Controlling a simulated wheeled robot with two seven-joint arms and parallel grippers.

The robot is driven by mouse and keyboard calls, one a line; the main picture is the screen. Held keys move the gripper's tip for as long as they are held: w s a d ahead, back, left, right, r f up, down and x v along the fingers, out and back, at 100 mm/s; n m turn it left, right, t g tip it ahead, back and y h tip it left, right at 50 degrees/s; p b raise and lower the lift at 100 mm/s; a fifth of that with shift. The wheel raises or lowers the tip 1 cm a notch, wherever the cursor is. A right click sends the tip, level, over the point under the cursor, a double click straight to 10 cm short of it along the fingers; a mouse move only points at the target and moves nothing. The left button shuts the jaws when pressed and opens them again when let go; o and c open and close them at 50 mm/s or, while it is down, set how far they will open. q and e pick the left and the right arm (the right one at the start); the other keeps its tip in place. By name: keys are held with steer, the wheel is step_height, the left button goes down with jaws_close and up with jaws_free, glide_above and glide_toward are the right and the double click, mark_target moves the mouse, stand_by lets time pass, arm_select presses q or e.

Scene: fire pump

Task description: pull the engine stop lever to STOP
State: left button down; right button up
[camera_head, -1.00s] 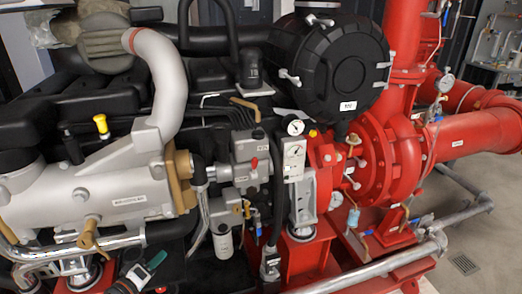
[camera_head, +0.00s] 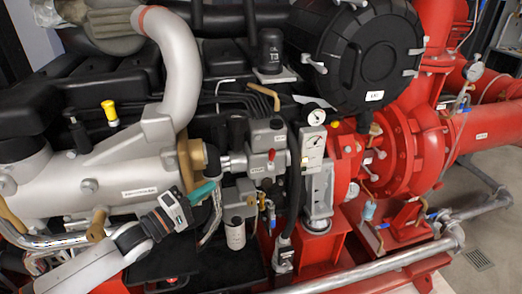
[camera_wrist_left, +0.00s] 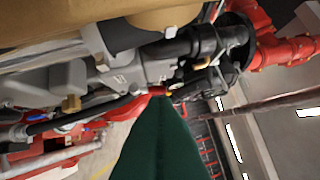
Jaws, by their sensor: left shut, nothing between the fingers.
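A small red lever (camera_head: 271,155) sits on the front of a grey housing (camera_head: 265,140) right of the engine's middle in the head view; I take it for the engine stop lever. Its setting is too small to read. My left gripper (camera_head: 207,189) has teal fingers, pressed together and empty. It points right toward the grey housing, left of and below the red lever, apart from it in the picture. In the left wrist view the dark green fingers (camera_wrist_left: 162,105) fill the lower middle, and a small red part (camera_wrist_left: 157,90) shows just beyond their tip. My right gripper is not in view.
A grey manifold (camera_head: 130,175) and silver pipe lie behind and left of my arm. A white filter (camera_head: 235,234) hangs below the housing. A gauge panel (camera_head: 313,145) and the red pump (camera_head: 390,150) stand to the right.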

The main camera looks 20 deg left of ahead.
mark_target(261, 151)
arm_select(q)
steer(key=p+x, duration=0.2)
steer(key=x, duration=1.5)
steer(key=shift+w+d+r, duration=0.1)
steer(key=shift+w, duration=0.2)
steer(key=shift+w+d, duration=0.3)
steer(key=shift+w, duration=0.35)
steer(key=shift+d+m, duration=0.15)
steer(key=shift+m, duration=0.35)
steer(key=shift+m+t+h+b, duration=0.3)
